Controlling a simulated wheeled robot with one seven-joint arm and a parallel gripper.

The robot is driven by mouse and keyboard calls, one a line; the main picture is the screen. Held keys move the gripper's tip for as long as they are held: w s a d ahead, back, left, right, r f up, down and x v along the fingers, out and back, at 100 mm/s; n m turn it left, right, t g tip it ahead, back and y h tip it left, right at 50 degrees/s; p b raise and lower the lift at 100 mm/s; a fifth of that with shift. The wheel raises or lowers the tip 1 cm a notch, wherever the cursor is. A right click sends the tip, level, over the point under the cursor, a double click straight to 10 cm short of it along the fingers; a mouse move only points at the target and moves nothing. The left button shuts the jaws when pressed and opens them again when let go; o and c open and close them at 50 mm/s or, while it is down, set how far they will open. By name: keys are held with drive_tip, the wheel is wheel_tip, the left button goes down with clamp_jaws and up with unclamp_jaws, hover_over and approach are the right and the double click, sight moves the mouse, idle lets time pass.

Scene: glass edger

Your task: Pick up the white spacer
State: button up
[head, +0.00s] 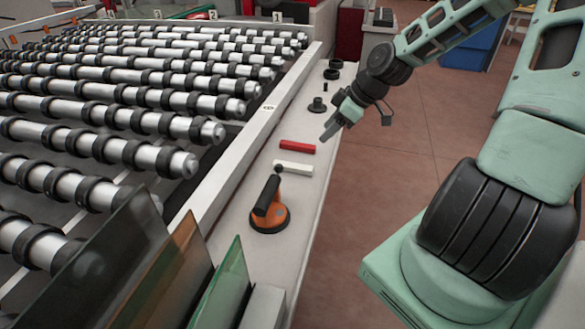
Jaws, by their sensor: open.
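The white spacer (297,169) is a short pale bar lying flat on the narrow grey ledge (316,209) beside the rollers. My gripper (327,135) is above and to the right of the white spacer, near the ledge's right edge, pointing down and left. It is open and apart from the spacer. The gap between its fingers is hard to make out from this side.
An orange and black suction cup (269,212) stands on the ledge nearer me. Glass sheets (224,286) stand upright at the front. Black round parts (317,104) sit farther along the ledge. Rollers (150,122) fill the left. Open floor (400,180) lies to the right.

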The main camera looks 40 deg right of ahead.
hover_over(293, 165)
drive_tip(key=s+d, duration=0.3)
drive_tip(key=f, duration=0.9)
drive_tip(key=shift+w+a+b, duration=0.1)
drive_tip(key=shift+a+b, duration=0.1)
drive_tip(key=shift+b, duration=0.1)
drive_tip(key=shift+a+p+x, duration=0.2)
drive_tip(key=shift+p+x, duration=0.15)
drive_tip(key=shift+x, duration=2.35)
drive_tip(key=shift+c, duration=0.3)
clamp_jaws()
